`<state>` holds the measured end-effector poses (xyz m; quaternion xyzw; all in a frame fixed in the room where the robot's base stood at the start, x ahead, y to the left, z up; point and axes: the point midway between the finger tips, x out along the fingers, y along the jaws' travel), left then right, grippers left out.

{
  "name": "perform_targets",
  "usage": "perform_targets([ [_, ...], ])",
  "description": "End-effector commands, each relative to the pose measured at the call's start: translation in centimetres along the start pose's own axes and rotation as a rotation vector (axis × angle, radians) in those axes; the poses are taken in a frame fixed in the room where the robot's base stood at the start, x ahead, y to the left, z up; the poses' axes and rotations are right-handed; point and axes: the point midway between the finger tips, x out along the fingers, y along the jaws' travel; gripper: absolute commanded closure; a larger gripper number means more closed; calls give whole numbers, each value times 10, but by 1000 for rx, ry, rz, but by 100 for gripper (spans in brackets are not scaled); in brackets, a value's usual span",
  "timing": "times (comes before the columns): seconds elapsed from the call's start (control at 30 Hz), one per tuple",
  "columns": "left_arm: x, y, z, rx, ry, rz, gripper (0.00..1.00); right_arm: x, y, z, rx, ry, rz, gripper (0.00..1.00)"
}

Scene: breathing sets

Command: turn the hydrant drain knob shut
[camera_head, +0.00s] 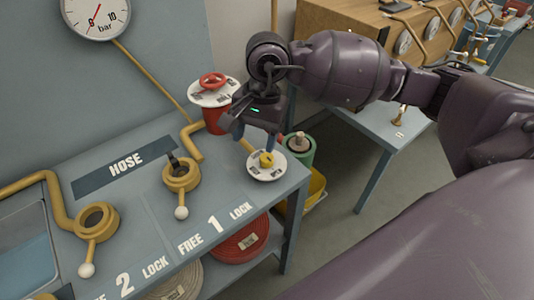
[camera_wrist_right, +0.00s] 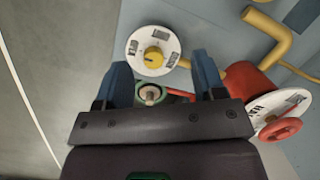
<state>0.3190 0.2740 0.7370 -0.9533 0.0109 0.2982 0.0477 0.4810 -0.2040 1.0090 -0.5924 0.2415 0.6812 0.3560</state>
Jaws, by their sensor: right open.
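The yellow drain knob (camera_head: 267,160) sits in the middle of a round white dial plate (camera_head: 262,174) at the right end of the grey bench. In the right wrist view the yellow knob (camera_wrist_right: 153,57) lies ahead of the fingertips, roughly between them, on its white plate (camera_wrist_right: 136,44). My right gripper (camera_head: 254,139) is open and empty, with its blue fingers pointing down near the knob; in the wrist view the gripper (camera_wrist_right: 163,72) shows no contact with it. The exact gap is hard to tell. My left gripper is not in view.
A red hydrant body (camera_head: 214,118) with a red handwheel (camera_head: 212,80) stands behind the gripper. A green cylinder (camera_head: 304,152) stands beyond the bench edge. A gauge (camera_head: 96,14) hangs on the wall.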

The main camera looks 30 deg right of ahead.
Motion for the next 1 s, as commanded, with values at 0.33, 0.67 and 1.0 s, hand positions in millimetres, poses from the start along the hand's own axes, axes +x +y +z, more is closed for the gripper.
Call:
perform_targets([
  [0.33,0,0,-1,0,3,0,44,-13,11,-37,-35,185,101,37],
  [0.67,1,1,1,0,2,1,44,40,16,-46,-33,178,101,37],
  [1.0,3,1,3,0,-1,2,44,80,20,-53,-33,180,98,37],
])
